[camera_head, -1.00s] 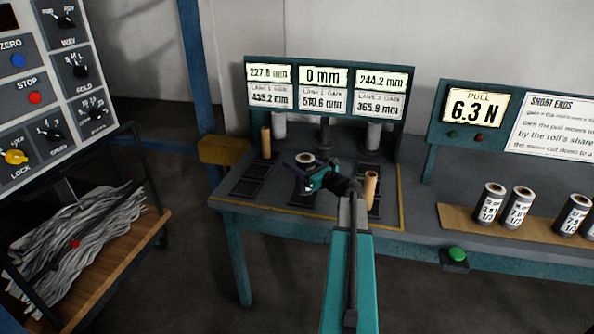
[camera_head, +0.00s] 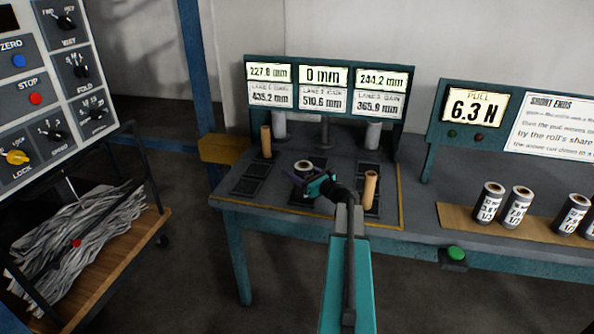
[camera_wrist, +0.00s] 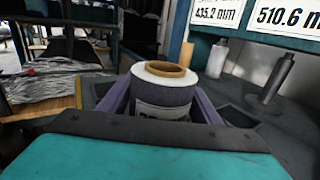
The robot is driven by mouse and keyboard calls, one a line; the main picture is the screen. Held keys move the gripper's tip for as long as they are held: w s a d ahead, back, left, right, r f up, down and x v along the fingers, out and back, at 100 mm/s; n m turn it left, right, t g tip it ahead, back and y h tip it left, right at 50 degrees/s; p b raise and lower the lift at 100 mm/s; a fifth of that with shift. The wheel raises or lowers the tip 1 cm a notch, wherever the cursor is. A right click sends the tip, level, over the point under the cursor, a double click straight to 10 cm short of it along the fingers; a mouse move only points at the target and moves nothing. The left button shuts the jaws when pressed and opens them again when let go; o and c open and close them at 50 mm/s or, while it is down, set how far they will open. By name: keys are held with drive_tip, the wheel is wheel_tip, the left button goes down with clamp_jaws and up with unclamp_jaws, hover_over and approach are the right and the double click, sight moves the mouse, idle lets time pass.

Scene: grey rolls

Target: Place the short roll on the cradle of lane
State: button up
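A short roll (camera_head: 303,165) with a white top and a brown core sits between my gripper's (camera_head: 303,174) fingers over the middle of the bench. In the wrist view the roll (camera_wrist: 165,88) is upright, with a purple finger close on each side. The fingers look shut on it, and its lower part is hidden behind my gripper. Dark framed cradle-like pads lie in left (camera_head: 250,178) and right (camera_head: 369,170) columns. The middle pads are partly hidden by the roll and gripper. The task does not name which lane, and I cannot tell it.
Brown tubes stand at left (camera_head: 266,141) and right (camera_head: 370,190). Behind are a bare dark post (camera_head: 325,133) and pale cylinders left (camera_head: 279,124) and right (camera_head: 373,135). Lane displays (camera_head: 323,76) read 227.8, 0 and 244.2 mm. Several labelled rolls stand on a board (camera_head: 455,216) to the right.

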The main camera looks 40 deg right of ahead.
drive_tip(key=shift+o, duration=1.2)
drive_tip(key=shift+r, duration=0.1)
drive_tip(key=s+b, duration=0.2)
drive_tip(key=s, duration=1)
